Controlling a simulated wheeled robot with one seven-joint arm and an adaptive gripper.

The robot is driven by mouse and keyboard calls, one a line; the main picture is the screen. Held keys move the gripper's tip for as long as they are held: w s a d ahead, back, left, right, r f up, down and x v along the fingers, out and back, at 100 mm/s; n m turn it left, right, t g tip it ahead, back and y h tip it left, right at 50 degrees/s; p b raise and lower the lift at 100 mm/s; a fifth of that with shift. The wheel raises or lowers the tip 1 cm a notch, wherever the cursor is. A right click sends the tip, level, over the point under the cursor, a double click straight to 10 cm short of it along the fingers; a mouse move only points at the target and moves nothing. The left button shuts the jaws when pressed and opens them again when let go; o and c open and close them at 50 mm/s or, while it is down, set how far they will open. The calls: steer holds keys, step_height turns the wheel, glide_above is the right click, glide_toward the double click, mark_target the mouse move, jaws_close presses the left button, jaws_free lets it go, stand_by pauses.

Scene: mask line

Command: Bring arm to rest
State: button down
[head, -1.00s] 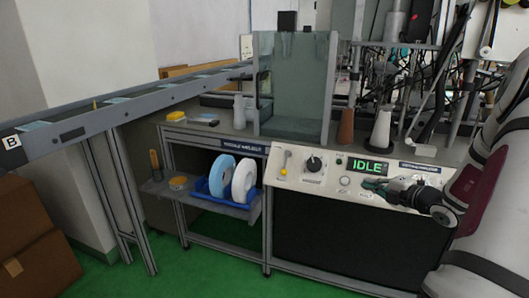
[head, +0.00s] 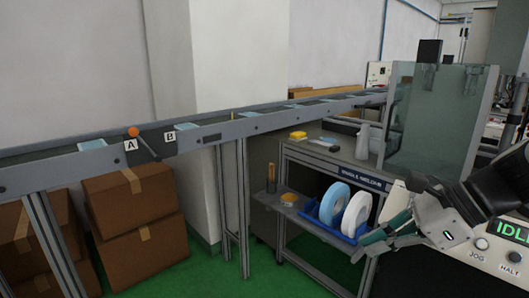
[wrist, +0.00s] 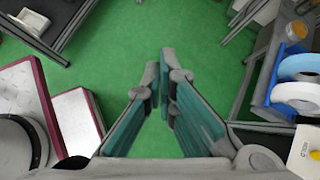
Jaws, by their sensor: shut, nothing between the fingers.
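My gripper (head: 378,240) is at the right of the head view, in front of the machine's control panel and the shelf with the rolls. In the wrist view its fingers (wrist: 164,72) point down over the green floor. The fingers are close together with nothing between them. My arm comes in from the right edge of the head view.
A conveyor (head: 215,132) with flat blue pieces runs across the head view. The control panel (head: 478,243) is beside my gripper. A blue tray (head: 313,216) holds white and blue rolls. Cardboard boxes (head: 130,200) stand under the conveyor. Green floor is open in front.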

steer(key=s+a+n+g+h, duration=0.3)
steer(key=s+a+n, duration=0.2)
steer(key=s+n, duration=0.55)
steer(key=s+d+n+h, duration=0.3)
steer(key=s+n+h, duration=0.2)
steer(key=s+n, duration=0.6)
step_height(320, 180, up, 19)
steer(key=t+p, duration=0.3)
steer(key=p, duration=1.4)
steer(key=shift+d+n+p, duration=0.2)
steer(key=shift+n+p, duration=0.15)
